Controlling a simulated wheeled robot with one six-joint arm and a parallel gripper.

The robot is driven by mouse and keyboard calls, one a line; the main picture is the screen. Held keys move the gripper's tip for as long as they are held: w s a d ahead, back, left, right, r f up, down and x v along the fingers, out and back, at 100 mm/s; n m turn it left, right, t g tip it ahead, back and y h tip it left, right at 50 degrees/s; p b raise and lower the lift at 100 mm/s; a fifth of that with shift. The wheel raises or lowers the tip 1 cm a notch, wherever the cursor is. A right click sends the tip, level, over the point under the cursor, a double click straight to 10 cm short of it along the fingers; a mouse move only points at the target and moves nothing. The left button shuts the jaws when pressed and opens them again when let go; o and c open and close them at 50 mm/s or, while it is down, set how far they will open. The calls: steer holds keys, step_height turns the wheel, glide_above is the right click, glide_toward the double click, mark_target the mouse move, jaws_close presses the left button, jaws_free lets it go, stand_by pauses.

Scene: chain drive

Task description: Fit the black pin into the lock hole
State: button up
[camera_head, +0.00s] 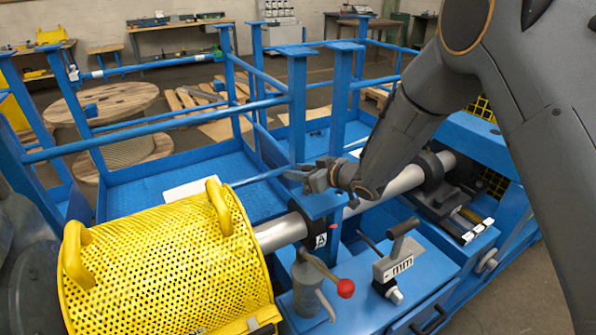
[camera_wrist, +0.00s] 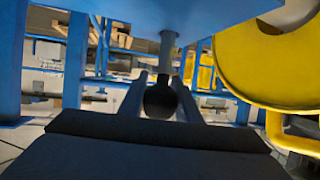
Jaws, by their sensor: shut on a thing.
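My gripper (camera_head: 322,176) is at the end of my arm, just above the blue bracket (camera_head: 318,203) between the yellow guard and the shaft. In the wrist view my gripper (camera_wrist: 160,88) is shut on the black pin (camera_wrist: 160,101), whose dark rounded end shows between the fingers. A grey shank (camera_wrist: 168,52) beyond it meets the blue plate (camera_wrist: 185,18) at a small collar. I cannot tell how deep it sits. The lock hole itself is hidden. In the head view the pin cannot be made out clearly.
The yellow perforated guard (camera_head: 165,265) stands close on the left and also shows in the wrist view (camera_wrist: 265,65). A lever with a red knob (camera_head: 345,288) and a black-handled block (camera_head: 397,262) stand in front. Blue railings (camera_head: 298,110) rise behind.

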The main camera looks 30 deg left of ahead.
steer(key=shift+f+b, duration=1.15)
steer(key=shift+f, duration=0.7)
steer(key=o, duration=1.2)
steer(key=shift+o, duration=0.2)
steer(key=shift+d, duration=0.1)
steer(key=b+v, duration=0.2)
steer(key=v, duration=0.4)
steer(key=shift+d+r, duration=0.1)
steer(key=shift+d, duration=0.1)
steer(key=shift+s+d+r, duration=0.25)
steer(key=shift+d, duration=0.25)
steer(key=shift+r, duration=0.1)
